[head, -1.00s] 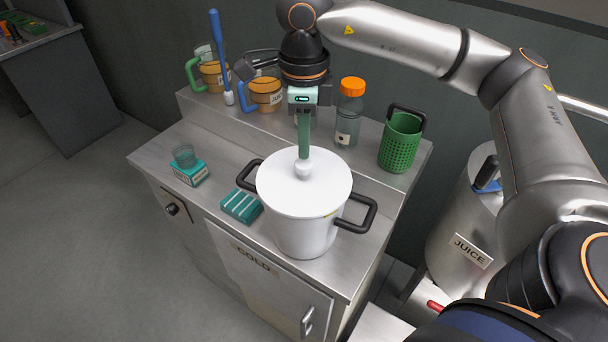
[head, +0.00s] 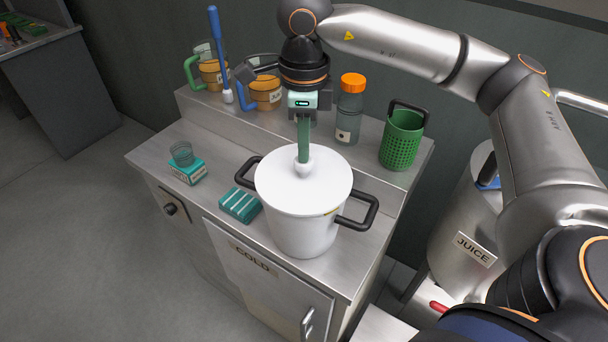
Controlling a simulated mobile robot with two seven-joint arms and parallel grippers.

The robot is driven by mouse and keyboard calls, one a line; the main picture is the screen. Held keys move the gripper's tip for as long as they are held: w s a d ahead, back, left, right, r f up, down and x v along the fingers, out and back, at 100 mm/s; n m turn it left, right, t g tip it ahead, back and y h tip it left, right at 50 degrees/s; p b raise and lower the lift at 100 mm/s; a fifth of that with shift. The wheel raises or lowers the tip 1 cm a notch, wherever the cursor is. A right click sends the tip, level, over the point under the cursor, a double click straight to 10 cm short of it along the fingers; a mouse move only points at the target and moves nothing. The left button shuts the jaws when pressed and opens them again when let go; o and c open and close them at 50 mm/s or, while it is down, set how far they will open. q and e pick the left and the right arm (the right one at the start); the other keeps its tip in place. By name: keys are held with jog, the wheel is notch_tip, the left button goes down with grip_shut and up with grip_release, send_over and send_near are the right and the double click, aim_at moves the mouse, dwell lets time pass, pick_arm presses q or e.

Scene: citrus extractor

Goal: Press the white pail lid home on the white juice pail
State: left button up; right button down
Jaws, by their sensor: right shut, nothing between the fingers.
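The white juice pail (head: 302,234) stands on the steel counter with a black handle on each side. The white pail lid (head: 325,185) lies flat over its mouth, with a white knob (head: 303,169) in the middle. I cannot tell whether any gap is left under the lid's rim. My right gripper (head: 304,158) points straight down above the lid. Its green fingers are shut and empty, with the tips at the top of the knob, seemingly touching it. My left gripper is not in view.
The back shelf (head: 375,137) holds mugs, an orange-capped bottle (head: 349,110) and a green basket (head: 402,139).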

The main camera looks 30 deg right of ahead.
jog(key=shift+s+f, duration=0.1)
jog(key=shift+f, duration=0.45)
jog(key=shift+r+p, duration=2.15)
jog(key=shift+r, duration=1.1)
jog(key=shift+f, duration=0.1)
